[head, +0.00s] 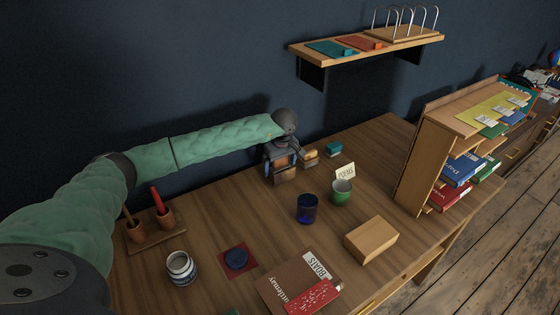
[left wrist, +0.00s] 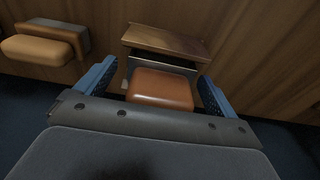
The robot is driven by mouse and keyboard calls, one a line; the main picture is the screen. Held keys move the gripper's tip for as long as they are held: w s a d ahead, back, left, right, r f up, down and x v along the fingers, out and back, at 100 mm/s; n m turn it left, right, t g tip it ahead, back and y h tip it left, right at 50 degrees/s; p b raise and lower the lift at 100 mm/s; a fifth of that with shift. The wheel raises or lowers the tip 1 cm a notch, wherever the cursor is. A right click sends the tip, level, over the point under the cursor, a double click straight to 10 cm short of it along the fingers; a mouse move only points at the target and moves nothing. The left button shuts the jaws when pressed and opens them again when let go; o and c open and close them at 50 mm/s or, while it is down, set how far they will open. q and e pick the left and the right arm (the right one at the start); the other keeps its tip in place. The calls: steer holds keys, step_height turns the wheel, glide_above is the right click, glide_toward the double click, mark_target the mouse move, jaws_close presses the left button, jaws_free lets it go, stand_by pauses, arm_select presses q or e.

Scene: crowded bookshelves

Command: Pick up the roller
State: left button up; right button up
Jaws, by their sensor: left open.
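My left gripper (head: 281,163) is at the back of the desk near the wall, open, with its two blue fingers (left wrist: 155,88) on either side of a brown object. That object (left wrist: 162,90) has a rounded reddish-brown front and a wooden top piece (left wrist: 165,42); in the head view it is mostly hidden by the gripper. A similar tan rounded object (head: 310,155) sits just right of the gripper; it also shows at upper left in the left wrist view (left wrist: 38,48). I cannot tell for sure which one is the roller. My right gripper is not in view.
A teal box (head: 334,149), green cup (head: 341,193), blue glass (head: 307,209) and wooden block (head: 371,239) stand to the right. A striped jar (head: 181,268) and pen holders (head: 136,231) are at left. A small bookshelf (head: 418,165) bounds the right.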

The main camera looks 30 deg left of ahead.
arm_select(q)
steer(key=shift+f, duration=0.25)
steer(key=c, duration=1.2)
steer(key=shift+r, duration=0.15)
